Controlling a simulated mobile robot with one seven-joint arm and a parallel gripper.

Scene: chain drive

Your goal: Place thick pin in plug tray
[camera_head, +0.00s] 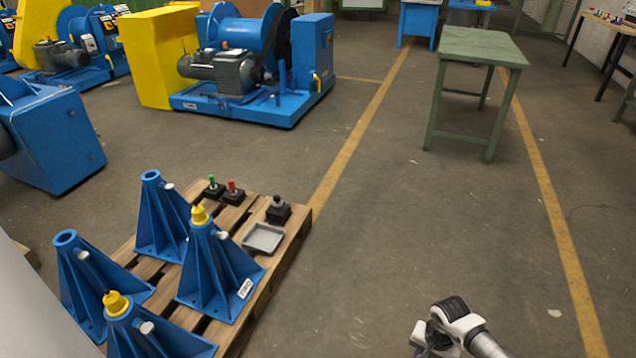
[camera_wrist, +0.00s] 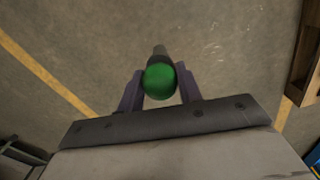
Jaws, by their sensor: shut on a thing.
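My gripper (camera_wrist: 160,90) is shut on a pin with a round green head (camera_wrist: 159,82) and a dark grey shaft. I cannot tell from its look alone whether it is the thick pin. In the head view my gripper (camera_head: 428,343) is at the bottom, over the floor and well to the right of the pallet; the pin is not clear there. The plug tray (camera_head: 264,238), shallow and grey, lies on the pallet's right part and looks empty.
The wooden pallet (camera_head: 290,250) holds several blue stands (camera_head: 217,275), two with yellow plugs. Behind the tray are black holders with a green top (camera_head: 212,184), a red top (camera_head: 232,188) and a dark knob (camera_head: 278,204). A green table (camera_head: 483,45) stands farther back; floor between is clear.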

